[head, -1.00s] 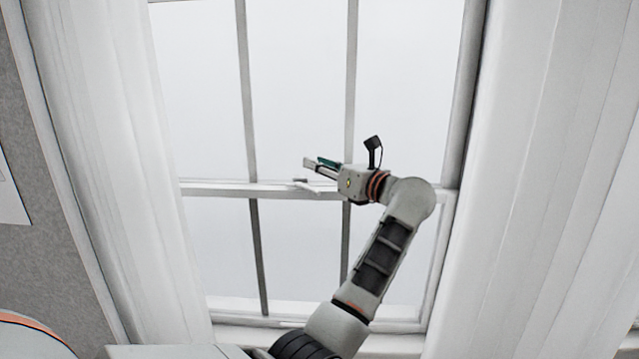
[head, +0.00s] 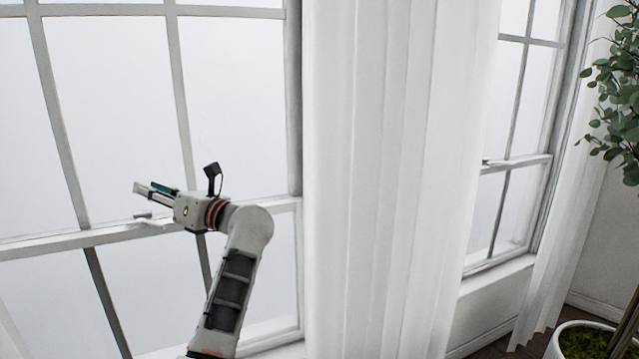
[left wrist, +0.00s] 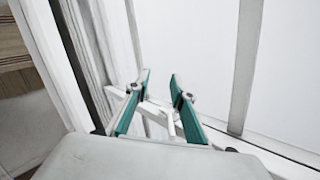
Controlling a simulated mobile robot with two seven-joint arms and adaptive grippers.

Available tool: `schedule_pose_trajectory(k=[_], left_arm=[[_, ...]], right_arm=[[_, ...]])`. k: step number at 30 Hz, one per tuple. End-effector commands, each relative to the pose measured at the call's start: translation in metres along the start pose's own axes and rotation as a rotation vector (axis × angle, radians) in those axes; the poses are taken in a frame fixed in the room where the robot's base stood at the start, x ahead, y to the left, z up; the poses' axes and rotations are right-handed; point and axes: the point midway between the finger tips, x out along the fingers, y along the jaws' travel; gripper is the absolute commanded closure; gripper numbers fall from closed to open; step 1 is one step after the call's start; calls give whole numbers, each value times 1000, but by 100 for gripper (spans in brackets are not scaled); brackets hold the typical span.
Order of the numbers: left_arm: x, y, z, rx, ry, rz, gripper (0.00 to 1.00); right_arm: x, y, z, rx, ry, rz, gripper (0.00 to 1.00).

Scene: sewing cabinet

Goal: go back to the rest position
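My left gripper (head: 143,201) is raised in front of a white-framed window (head: 105,105), on the left of the head view. Its fingers point left. The left wrist view shows its two teal-padded fingers (left wrist: 160,77) apart, with nothing between them but the window frame behind. I see no object held. Whether the fingers touch the window cannot be told. My right gripper is in neither view.
A white curtain (head: 385,180) hangs to the right of the arm. Beyond it is a second window (head: 512,125). A leafy plant (head: 615,95) and a white pot (head: 560,345) with moss stand at the far right. No obstacle shows between arm and curtain.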

Motion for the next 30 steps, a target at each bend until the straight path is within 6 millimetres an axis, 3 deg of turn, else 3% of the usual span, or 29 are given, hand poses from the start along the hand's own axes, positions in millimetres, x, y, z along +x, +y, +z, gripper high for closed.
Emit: schedule_pose_trajectory(k=[4, 7, 14, 17, 23, 26, 30], left_arm=[[-9, 5, -25, 273, -240, 38, 76], [-28, 3, -39, 472, -420, 50, 76], [-101, -19, -96, 945, -837, 35, 76], [-141, -29, -135, 1150, -1021, 10, 76], [-226, -34, -240, 1541, -1397, -69, 76], [-263, -25, -297, 1709, -1574, -117, 76], [-308, 3, -379, 1920, -1819, -188, 76]], right_arm=[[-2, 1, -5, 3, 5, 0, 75], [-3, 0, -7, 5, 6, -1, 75], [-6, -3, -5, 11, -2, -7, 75], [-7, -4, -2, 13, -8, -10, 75], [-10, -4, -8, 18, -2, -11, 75], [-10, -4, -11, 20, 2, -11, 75], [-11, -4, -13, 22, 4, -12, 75]])
